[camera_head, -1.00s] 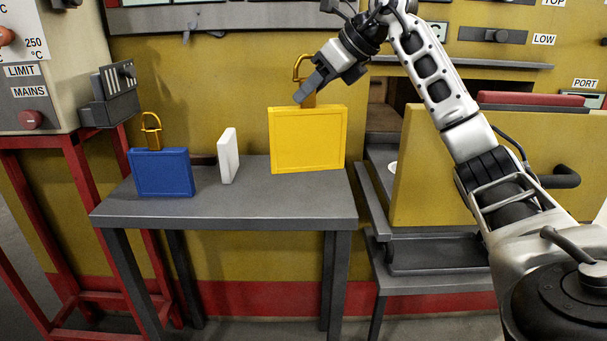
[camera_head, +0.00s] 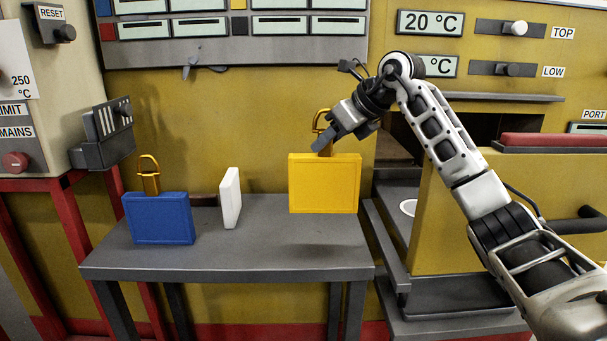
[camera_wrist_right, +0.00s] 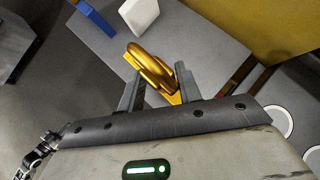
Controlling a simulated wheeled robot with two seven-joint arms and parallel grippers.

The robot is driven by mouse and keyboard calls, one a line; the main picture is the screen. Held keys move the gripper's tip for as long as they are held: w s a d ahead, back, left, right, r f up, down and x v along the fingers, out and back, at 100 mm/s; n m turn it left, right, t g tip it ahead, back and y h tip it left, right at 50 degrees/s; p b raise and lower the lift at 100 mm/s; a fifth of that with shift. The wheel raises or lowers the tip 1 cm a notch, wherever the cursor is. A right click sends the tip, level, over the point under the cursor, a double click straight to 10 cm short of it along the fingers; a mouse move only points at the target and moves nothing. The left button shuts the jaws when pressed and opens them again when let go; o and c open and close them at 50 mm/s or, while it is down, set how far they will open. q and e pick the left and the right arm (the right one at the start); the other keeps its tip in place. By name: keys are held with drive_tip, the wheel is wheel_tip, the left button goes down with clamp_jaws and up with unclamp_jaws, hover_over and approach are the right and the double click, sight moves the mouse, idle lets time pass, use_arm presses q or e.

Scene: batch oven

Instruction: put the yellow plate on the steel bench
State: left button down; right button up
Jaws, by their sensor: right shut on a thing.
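The yellow plate (camera_head: 325,184) is upright, with a brass loop handle on its top edge. My right gripper (camera_head: 321,142) is shut on this handle. In the right wrist view, the jaws (camera_wrist_right: 157,92) sit on either side of the brass handle (camera_wrist_right: 150,66). The plate is over the back right part of the grey steel bench (camera_head: 265,255). A faint shadow on the bench top in front of it suggests a small gap, but contact is hard to judge. My left gripper is not in view.
A blue plate (camera_head: 158,219) with a brass handle stands at the bench's left, and a white plate (camera_head: 230,198) stands in the middle. The front right bench top is bare. The yellow oven door (camera_head: 455,220) and a red-framed stand (camera_head: 68,220) flank the bench.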

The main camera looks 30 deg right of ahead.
sight(311, 154)
drive_tip(key=x, duration=0.5)
drive_tip(key=a+p+x, duration=0.1)
drive_tip(key=x, duration=0.2)
drive_tip(key=shift+s, duration=0.15)
drive_tip(key=shift+f+p, duration=0.3)
drive_tip(key=shift+f, duration=1.35)
drive_tip(key=shift+f, duration=0.15)
drive_tip(key=o, duration=1.2)
drive_tip(key=shift+f, duration=0.1)
